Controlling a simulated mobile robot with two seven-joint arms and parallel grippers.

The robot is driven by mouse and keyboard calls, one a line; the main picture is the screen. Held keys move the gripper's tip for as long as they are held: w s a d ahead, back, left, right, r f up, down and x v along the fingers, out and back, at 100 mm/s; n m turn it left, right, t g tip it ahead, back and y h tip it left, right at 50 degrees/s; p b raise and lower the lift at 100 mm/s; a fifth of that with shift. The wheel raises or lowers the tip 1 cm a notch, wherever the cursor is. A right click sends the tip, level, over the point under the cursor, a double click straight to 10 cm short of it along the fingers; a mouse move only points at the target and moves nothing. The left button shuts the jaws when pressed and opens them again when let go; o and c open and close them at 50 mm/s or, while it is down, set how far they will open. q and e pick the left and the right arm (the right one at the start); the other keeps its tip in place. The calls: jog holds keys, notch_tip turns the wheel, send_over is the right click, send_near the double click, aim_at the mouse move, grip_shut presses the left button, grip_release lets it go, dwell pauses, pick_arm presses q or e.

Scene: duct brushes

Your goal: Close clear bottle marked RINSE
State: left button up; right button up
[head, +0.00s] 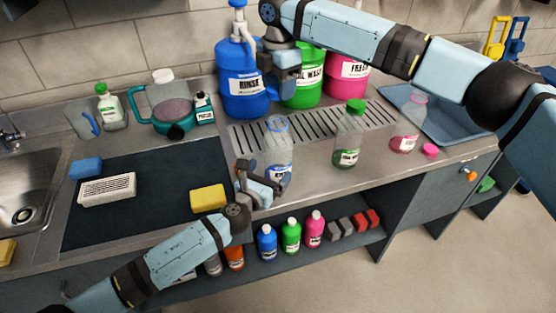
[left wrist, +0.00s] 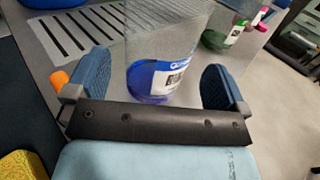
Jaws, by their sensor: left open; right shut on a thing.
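The clear bottle with blue liquid (head: 279,153) stands upright on the counter's front part. Its label is only partly readable, and its neck looks open, with no cap on it. In the left wrist view the bottle (left wrist: 160,75) stands between the two fingers. My left gripper (head: 262,182) is open, low around the bottle, with gaps showing beside it. My right gripper (head: 284,92) is above and behind the bottle, in front of the big jugs, pointing down. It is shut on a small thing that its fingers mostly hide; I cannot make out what.
Behind stand a big blue RINSE jug (head: 240,88), a green jug (head: 305,90) and a pink jug (head: 346,78). To the right are a green-capped bottle (head: 348,135), an open pink bottle (head: 408,125) and a loose pink cap (head: 430,151). A yellow sponge (head: 208,198) lies left.

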aim_at(278, 160)
pick_arm(q)
jog(key=x, duration=0.5)
jog(key=shift+w+d, duration=0.15)
jog(key=shift+w, duration=0.15)
jog(key=c, duration=1.1)
jog(key=shift+c, duration=0.3)
pick_arm(e)
jog(key=shift+f, duration=2.5)
jog(key=shift+f, duration=0.1)
jog(key=shift+f, duration=0.8)
jog(key=shift+f, duration=0.55)
